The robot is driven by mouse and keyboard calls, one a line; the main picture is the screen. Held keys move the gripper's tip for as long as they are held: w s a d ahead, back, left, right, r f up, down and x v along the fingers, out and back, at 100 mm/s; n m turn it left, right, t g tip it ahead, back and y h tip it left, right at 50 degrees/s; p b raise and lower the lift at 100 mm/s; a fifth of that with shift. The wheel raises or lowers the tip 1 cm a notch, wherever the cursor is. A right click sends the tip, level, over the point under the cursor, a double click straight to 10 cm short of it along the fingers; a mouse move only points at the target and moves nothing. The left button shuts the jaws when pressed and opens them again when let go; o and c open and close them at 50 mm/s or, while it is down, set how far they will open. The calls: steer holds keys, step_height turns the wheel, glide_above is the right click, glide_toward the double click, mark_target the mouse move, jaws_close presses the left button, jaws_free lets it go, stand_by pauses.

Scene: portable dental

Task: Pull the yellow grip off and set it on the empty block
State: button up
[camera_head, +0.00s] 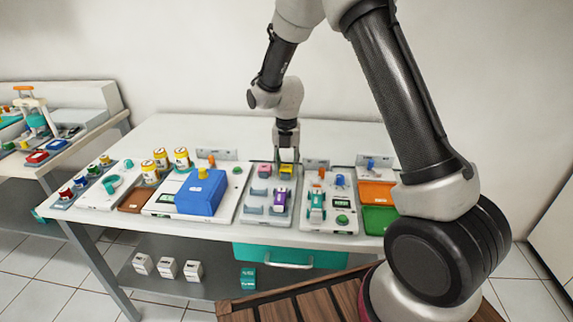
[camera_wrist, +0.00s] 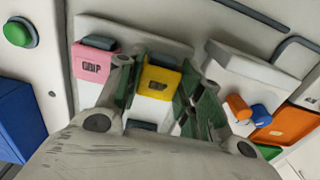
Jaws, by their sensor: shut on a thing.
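The yellow grip (camera_wrist: 158,82) sits between the two fingers of my gripper (camera_wrist: 157,90) in the wrist view, and they are shut on it. In the head view my gripper (camera_head: 287,156) points down over the yellow grip (camera_head: 286,170) at the back of a grey panel. I cannot tell whether the grip is still seated there. A pink grip (camera_wrist: 94,62) with a dark label is just to its left, also seen in the head view (camera_head: 265,171). A grey block (camera_head: 252,209) at the panel's front left looks empty.
A purple device (camera_head: 280,198) stands in front of the yellow grip. A teal device (camera_head: 316,205) is on the panel to the right, beside orange (camera_head: 376,193) and green trays. A large blue box (camera_head: 201,192) and yellow-topped jars (camera_head: 181,157) are left.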

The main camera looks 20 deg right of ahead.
steer(key=shift+f, duration=0.1)
steer(key=o, duration=1.2)
steer(key=shift+o, duration=0.2)
